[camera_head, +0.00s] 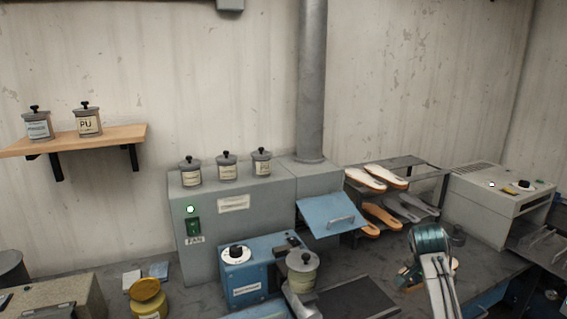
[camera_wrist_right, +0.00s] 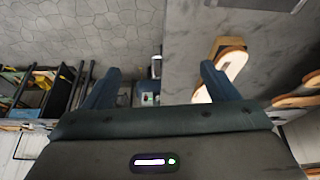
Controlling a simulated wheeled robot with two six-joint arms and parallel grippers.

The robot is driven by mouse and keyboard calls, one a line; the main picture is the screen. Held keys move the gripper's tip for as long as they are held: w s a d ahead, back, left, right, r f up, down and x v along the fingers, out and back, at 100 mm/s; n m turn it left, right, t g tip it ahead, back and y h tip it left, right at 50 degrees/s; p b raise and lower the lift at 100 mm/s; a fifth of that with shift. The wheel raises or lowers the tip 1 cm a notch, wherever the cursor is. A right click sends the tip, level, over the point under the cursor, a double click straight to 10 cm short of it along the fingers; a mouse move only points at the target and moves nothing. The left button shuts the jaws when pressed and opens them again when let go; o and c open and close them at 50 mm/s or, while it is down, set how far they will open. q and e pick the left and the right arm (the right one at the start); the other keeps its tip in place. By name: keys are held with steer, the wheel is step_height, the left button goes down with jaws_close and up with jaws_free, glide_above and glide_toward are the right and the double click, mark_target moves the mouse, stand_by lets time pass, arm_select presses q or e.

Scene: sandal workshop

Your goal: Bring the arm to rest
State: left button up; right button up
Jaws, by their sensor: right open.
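My right arm comes up from the lower right in the head view, and its teal gripper (camera_head: 430,240) is above the bench. In the right wrist view the two blue fingers of this gripper (camera_wrist_right: 163,82) are spread wide, with nothing held between them. A pale sole with a brown edge (camera_wrist_right: 232,66) shows behind the right-hand finger, on or against a wooden block (camera_wrist_right: 228,43). I cannot tell whether finger and sole touch. In the head view a wooden piece (camera_head: 408,277) is partly hidden behind my right arm. My left gripper is not in view.
A rack (camera_head: 415,170) with several soles stands behind my right arm, beside a grey cabinet (camera_head: 225,235) with an open-looking blue flap (camera_head: 330,214). A blue machine (camera_head: 245,275), a lidded pot (camera_head: 301,272) and a yellow tin (camera_head: 148,300) stand nearer. A grey machine (camera_head: 490,205) stands right.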

steer(key=s+a+f+n+t+y, duration=0.1)
steer(key=s+a+f+n, duration=0.2)
steer(key=s+f, duration=0.45)
steer(key=s+a+f+n, duration=0.2)
steer(key=s+f+n, duration=0.2)
steer(key=s+f, duration=0.4)
steer(key=s+a+n+y, duration=0.1)
steer(key=s+a+n, duration=0.2)
steer(key=s, duration=0.9)
steer(key=s+a+n+y, duration=0.1)
steer(key=s+a+n, duration=0.2)
steer(key=s, duration=0.8)
step_height(320, 180, down, 31)
steer(key=d+b, duration=0.3)
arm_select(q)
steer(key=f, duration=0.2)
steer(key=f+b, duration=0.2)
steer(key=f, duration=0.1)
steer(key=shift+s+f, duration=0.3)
arm_select(e)
steer(key=s+f+g, duration=0.1)
steer(key=s+f, duration=0.8)
steer(key=f, duration=0.3)
steer(key=s+d+f, duration=0.1)
steer(key=s+f, duration=0.8)
steer(key=f, duration=0.2)
steer(key=shift+s+f+g, duration=0.4)
